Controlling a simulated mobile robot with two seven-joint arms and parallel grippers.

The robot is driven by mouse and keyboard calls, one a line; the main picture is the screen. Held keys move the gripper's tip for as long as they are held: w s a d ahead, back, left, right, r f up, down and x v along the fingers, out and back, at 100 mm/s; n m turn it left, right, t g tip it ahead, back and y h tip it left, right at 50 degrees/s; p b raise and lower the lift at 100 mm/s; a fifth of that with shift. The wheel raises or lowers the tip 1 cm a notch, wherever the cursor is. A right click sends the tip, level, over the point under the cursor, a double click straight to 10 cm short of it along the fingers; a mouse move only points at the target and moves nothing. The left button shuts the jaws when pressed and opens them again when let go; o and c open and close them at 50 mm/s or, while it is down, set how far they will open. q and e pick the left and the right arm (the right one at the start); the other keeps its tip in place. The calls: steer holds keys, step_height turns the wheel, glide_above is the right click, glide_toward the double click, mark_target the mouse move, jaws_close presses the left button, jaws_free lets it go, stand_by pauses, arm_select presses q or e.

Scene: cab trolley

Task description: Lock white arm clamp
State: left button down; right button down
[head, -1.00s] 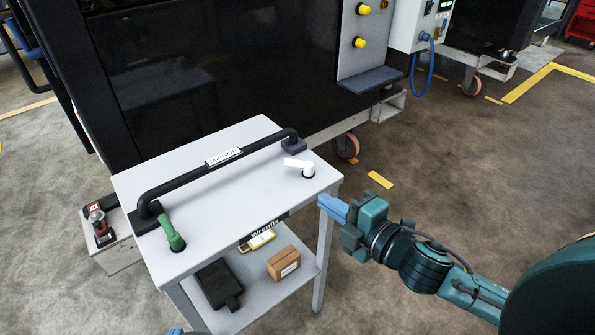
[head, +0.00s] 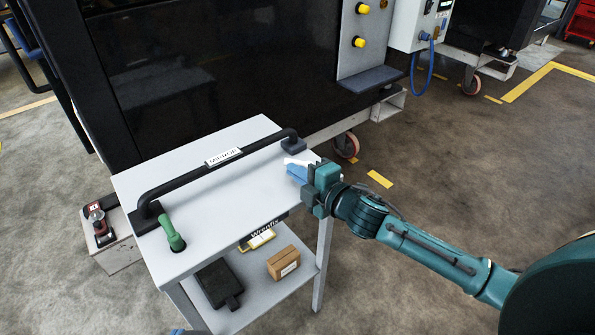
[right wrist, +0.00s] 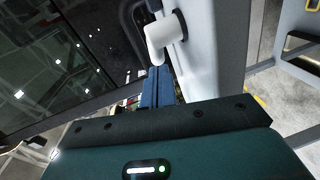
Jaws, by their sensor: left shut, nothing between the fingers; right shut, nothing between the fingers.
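The white arm clamp (head: 293,161) is on the right part of the grey trolley top (head: 235,180), its lever pointing left in the head view. My right gripper (head: 297,173) partly covers it there. In the right wrist view the white clamp (right wrist: 165,36) stands just beyond the shut blue fingers (right wrist: 157,86). The fingers are empty and close to the lever; I cannot tell whether they touch it. A green clamp lever (head: 172,234) is at the left front of the top. Only the blue tip of my left gripper (head: 178,331) shows at the bottom edge; it is shut and empty.
The lower shelf (head: 255,297) holds a cardboard box (head: 283,263), a black case (head: 219,284) and a yellow item. A dark cabinet stands behind.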

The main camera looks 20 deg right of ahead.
arm_select(q)
steer(key=shift+r, duration=0.35)
arm_select(e)
steer(key=shift+w, duration=0.15)
steer(key=shift+w+a+m+t+h, duration=0.2)
steer(key=shift+m+t+h, duration=0.1)
steer(key=shift+m+h, duration=0.3)
steer(key=shift+w+r+h+p, duration=0.1)
steer(key=shift+w+h+p, duration=0.1)
steer(key=shift+h+p, duration=0.3)
arm_select(q)
steer(key=shift+w+d+f, duration=0.1)
steer(key=shift+w+f, duration=0.1)
steer(key=shift+f, duration=0.1)
